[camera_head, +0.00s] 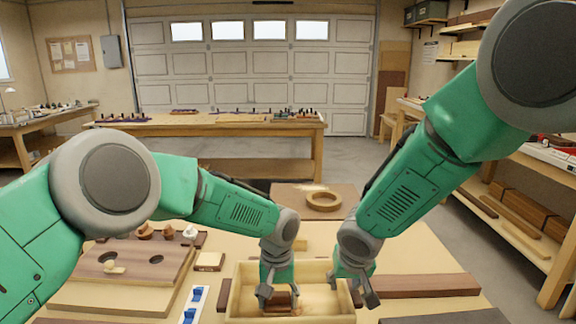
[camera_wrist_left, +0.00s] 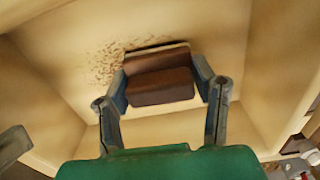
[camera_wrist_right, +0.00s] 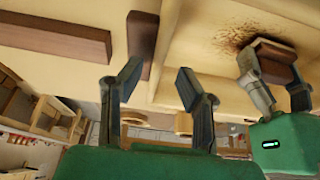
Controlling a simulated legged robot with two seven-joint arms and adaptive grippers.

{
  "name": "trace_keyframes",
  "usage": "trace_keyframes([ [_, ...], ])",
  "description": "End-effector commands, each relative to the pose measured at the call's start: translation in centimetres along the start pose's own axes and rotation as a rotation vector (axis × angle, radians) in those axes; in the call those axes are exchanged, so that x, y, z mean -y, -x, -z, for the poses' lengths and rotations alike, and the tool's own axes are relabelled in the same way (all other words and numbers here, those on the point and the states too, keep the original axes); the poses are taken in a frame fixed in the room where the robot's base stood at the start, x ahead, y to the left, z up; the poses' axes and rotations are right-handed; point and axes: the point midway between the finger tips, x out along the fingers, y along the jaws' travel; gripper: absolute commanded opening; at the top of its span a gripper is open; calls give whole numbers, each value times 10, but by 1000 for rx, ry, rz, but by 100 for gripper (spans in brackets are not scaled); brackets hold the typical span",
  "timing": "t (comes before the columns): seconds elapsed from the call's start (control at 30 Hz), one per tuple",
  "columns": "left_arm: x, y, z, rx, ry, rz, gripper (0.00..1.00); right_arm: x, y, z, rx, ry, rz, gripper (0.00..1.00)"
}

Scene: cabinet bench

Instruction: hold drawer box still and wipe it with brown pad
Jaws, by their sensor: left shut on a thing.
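The drawer box (camera_head: 235,300) is a pale, open wooden box on the bench in front of me. My left gripper (camera_head: 281,297) is down inside it, shut on the brown pad (camera_wrist_left: 160,87). The pad is a dark brown block with a paler edge, low over the box floor; I cannot tell whether it touches. Dark specks (camera_wrist_left: 105,65) mark the floor beside the pad. My right gripper (camera_head: 353,289) is at the box's right wall. In the right wrist view its fingers (camera_wrist_right: 158,75) are apart, with the wall appearing between them.
A dark wooden strip (camera_head: 435,285) lies right of the box. A board with round holes (camera_head: 125,265) and blue clips (camera_head: 193,305) are at the left. A wooden ring (camera_head: 324,200) lies on a brown board behind the box.

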Motion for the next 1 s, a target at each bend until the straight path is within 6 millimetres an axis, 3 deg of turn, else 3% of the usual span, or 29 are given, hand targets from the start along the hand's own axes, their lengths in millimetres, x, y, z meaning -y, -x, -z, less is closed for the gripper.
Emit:
trace_keyframes([
  [0.4,-50,0,1,-2,0,0,9,0,0,0,0,0,0,31],
  [0.87,-60,0,0,0,0,1,9,0,0,0,0,0,0,31],
  [0.9,-60,0,0,0,0,1,9,0,0,0,0,0,0,28],
  [1.0,-60,0,0,0,0,1,9,0,0,0,0,0,0,0],
])
